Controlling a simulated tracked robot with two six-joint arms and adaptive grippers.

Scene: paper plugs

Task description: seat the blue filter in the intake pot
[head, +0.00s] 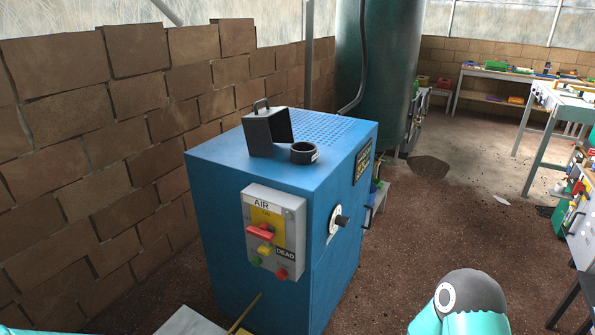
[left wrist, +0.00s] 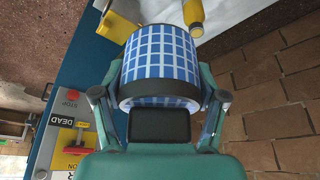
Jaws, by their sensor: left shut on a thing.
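The blue filter (left wrist: 160,62) is a short drum with a white grid pattern and a dark rim. In the left wrist view it sits between the two fingers of my left gripper (left wrist: 160,80), which is shut on it from both sides. A short black round pot (head: 304,153), which looks like the intake pot, stands on top of the blue machine (head: 225,165) in the head view. The filter and my left gripper do not show in the head view. A part of my right arm shows at the lower right there, but its gripper is out of view.
A dark box with a handle (head: 267,131) stands close left of the pot. The machine's front carries a grey AIR panel (head: 275,228), also in the left wrist view (left wrist: 75,135). A brick wall (head: 90,150) is at the left. A yellow cylinder (left wrist: 193,16) lies beyond the filter.

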